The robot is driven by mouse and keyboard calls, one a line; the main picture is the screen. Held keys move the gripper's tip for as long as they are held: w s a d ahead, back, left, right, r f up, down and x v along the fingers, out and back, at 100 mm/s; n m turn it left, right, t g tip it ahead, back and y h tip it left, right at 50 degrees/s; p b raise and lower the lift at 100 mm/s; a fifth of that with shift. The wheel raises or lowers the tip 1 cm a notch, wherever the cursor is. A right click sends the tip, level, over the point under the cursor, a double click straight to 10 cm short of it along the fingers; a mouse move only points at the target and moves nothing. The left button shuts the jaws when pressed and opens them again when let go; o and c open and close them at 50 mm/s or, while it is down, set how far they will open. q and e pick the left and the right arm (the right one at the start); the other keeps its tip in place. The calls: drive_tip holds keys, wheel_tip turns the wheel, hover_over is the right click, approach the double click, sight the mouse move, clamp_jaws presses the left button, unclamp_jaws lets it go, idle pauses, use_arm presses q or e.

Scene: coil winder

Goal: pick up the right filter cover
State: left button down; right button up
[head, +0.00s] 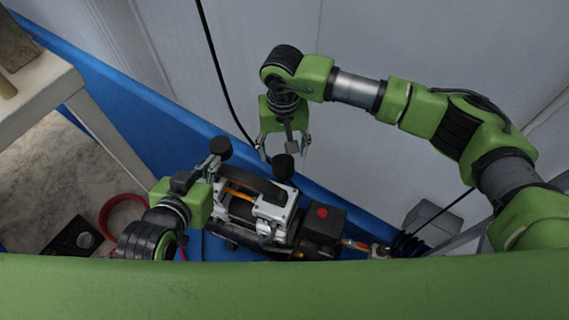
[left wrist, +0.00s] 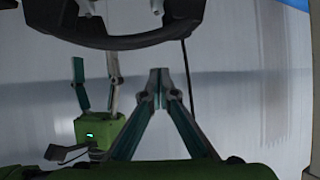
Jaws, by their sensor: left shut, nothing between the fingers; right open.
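A black round filter cover (head: 283,167) sits at the upper right end of the compressor-like machine (head: 272,212). A second black round cover (head: 220,148) is at its upper left, beside my left gripper (head: 211,165). My right gripper (head: 283,148) is above the right cover in the head view, its fingers spread; I cannot tell whether they touch it. In the left wrist view my left gripper (left wrist: 160,85) has its fingertips together with nothing between them. My right gripper (left wrist: 96,88) shows open behind it there.
The machine's dark curved handle (head: 250,185) arches over its top. A black cable (head: 215,62) hangs in front of the pale wall. A red ring (head: 121,216) lies at the lower left, near a white table (head: 50,98).

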sight(283, 161)
use_arm(q)
drive_tip(key=shift+w+d+r+t+h, duration=0.2)
drive_tip(key=shift+w+r+t, duration=0.25)
drive_tip(key=shift+r, duration=0.2)
drive_tip(key=shift+w+d+r+t+h, duration=0.1)
drive_tip(key=shift+w+d+r+t, duration=0.1)
drive_tip(key=shift+w+r+t, duration=0.3)
use_arm(e)
drive_tip(key=shift+f, duration=1.4)
wheel_tip(283, 161, down, 4)
drive_tip(key=shift+s+a+r+b, duration=0.1)
drive_tip(key=shift+b, duration=0.7)
drive_tip(key=shift+f, duration=0.3)
use_arm(q)
wheel_tip(283, 161, up, 6)
drive_tip(key=w+d+t+h, duration=0.1)
drive_tip(key=w+t, duration=0.1)
drive_tip(key=t, duration=0.1)
drive_tip(key=shift+d, duration=0.2)
use_arm(e)
drive_tip(key=c, duration=1.1)
